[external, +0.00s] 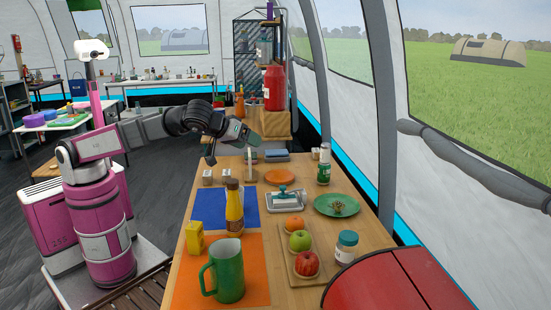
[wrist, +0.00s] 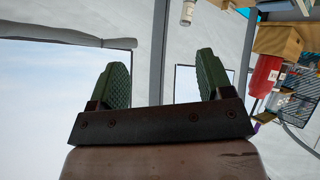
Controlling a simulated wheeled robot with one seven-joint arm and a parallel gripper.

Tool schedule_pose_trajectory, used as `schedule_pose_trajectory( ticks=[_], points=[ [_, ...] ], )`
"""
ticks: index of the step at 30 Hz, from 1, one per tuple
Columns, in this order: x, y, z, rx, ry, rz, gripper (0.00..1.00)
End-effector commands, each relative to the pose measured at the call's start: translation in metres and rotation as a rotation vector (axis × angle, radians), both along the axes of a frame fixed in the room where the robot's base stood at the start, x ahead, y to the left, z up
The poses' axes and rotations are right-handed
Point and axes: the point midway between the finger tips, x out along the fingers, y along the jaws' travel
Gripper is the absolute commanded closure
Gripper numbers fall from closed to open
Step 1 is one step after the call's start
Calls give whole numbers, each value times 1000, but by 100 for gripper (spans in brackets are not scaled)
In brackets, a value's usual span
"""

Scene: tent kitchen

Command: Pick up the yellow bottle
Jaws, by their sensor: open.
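The yellow bottle (external: 234,207) stands upright on the table in the external view, between the blue mat and the orange mat, with a dark cap on top. The bottle is not in the wrist view.
A green mug (external: 227,270) stands in front of the bottle, and a yellow block (external: 195,245) is to its left. The blue mat (external: 208,207) has clear room.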

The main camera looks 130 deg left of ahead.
Motion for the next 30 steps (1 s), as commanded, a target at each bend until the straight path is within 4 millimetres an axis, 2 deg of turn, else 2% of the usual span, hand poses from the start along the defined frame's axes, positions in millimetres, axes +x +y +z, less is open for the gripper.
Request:
schedule_pose_trajectory(
  ticks=[1, 6, 12, 19, 20, 30],
  points=[
    [-9, -19, 5, 67, 14, -27, 27],
    [-27, -68, 30, 304, 61, -99, 27],
    [-45, -111, 54, 513, 94, -151, 27],
    [-64, -151, 76, 697, 116, -190, 27],
    [-66, -154, 76, 713, 119, -192, 27],
    [-63, -150, 11, 703, 123, -188, 27]
  ],
)
